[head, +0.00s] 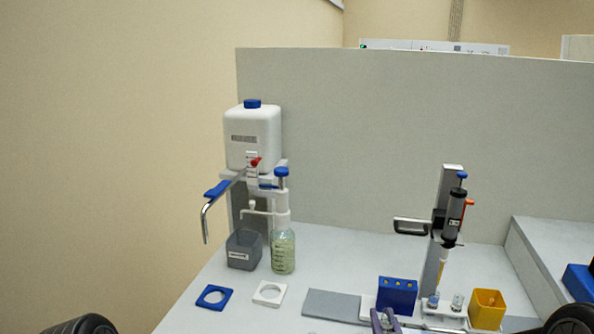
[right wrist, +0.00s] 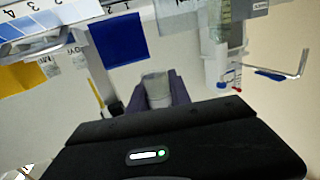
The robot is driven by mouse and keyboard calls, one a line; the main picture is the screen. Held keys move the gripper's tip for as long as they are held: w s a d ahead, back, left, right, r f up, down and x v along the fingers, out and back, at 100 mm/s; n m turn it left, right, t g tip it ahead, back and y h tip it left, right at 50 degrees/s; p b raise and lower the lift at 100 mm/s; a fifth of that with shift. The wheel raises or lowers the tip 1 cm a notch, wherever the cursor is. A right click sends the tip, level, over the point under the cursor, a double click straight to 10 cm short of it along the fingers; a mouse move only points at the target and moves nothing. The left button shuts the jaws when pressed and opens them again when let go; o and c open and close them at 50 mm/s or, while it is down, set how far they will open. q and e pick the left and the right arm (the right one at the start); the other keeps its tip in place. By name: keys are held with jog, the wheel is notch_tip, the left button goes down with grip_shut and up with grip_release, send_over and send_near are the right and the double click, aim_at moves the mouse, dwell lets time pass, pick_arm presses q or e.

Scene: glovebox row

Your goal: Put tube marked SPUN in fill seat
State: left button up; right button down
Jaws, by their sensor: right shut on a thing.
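My right gripper (head: 385,320) shows at the bottom edge of the head view with its purple fingers. In the right wrist view its fingers (right wrist: 157,92) are shut around a pale translucent tube (right wrist: 157,88). No mark on this tube can be read, so I cannot tell if it says SPUN. A blue square ring (head: 214,297) and a white square ring (head: 269,293) lie flat on the bench, left of the gripper; I cannot tell whether either is the fill seat. My left gripper is not in view.
A white tank (head: 252,138) with a tap stands behind a grey cup (head: 244,250) and a dispenser bottle (head: 283,250). A blue block (head: 397,295), a pipette on a stand (head: 453,220) and a yellow bin (head: 487,309) stand at right.

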aim_at(388, 327)
jog(key=s, duration=0.1)
jog(key=s+r, duration=0.2)
jog(key=s, duration=0.1)
dwell(0.3)
